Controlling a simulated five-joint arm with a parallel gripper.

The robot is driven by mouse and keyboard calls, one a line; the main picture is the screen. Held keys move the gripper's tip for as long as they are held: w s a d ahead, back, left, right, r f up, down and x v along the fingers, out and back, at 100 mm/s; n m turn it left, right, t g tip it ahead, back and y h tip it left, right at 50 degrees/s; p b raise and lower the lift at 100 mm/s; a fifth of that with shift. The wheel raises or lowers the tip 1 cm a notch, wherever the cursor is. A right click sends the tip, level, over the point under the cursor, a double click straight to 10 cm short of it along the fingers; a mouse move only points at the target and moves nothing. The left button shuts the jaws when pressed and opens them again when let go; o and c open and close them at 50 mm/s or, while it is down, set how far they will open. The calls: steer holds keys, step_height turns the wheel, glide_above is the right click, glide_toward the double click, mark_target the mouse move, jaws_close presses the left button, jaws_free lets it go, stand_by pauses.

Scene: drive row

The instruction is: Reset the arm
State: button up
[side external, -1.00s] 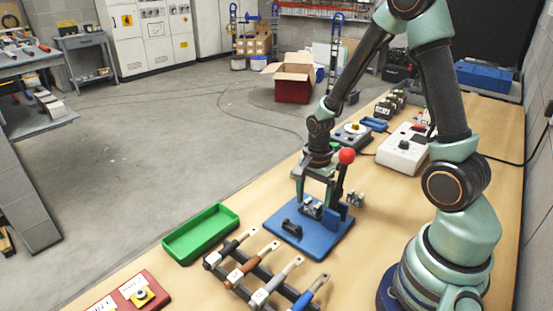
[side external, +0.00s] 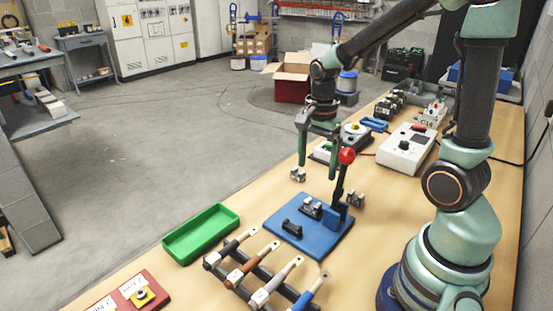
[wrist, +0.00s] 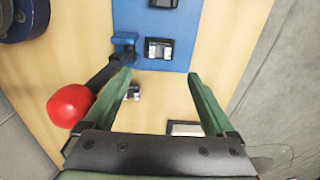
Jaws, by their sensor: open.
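My gripper (side external: 318,168) hangs in the air above the table, behind the blue base plate (side external: 322,246), with its fingers pointing down. It is open and empty. In the wrist view my gripper (wrist: 158,76) shows its two green fingers spread wide, with nothing between them. A lever with a red ball (side external: 346,156) stands up from the plate, to the right of my fingers; the red ball (wrist: 72,106) is beside the left finger in the wrist view. A metal block (side external: 311,208) and a black handle-shaped piece (side external: 292,229) sit on the plate.
A green tray (side external: 201,233) and a rack of several handled tools (side external: 262,277) are in front. A white meter box (side external: 405,148) stands behind right.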

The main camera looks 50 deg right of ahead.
steer(key=shift+r, duration=0.35)
steer(key=s+a+r+n+t, duration=0.2)
steer(key=a+r+n+t, duration=0.3)
steer(key=n, duration=1.1)
steer(key=a+r, duration=0.3)
steer(key=r, duration=0.2)
steer(key=shift+s, duration=0.35)
steer(key=shift+o, duration=0.8)
steer(key=shift+s+a+r+n+t, duration=0.2)
steer(key=shift+a+n+t, duration=0.15)
steer(key=shift+n, duration=0.65)
steer(key=w+a+f+g, duration=0.1)
steer(key=a+f+g, duration=0.15)
steer(key=a, duration=0.55)
steer(key=w+a+f+g, duration=0.2)
steer(key=a+g, duration=0.1)
steer(key=a, duration=0.4)
step_height(320, 180, down, 10)
steer(key=shift+s+a+r, duration=0.1)
steer(key=shift+s, duration=0.05)
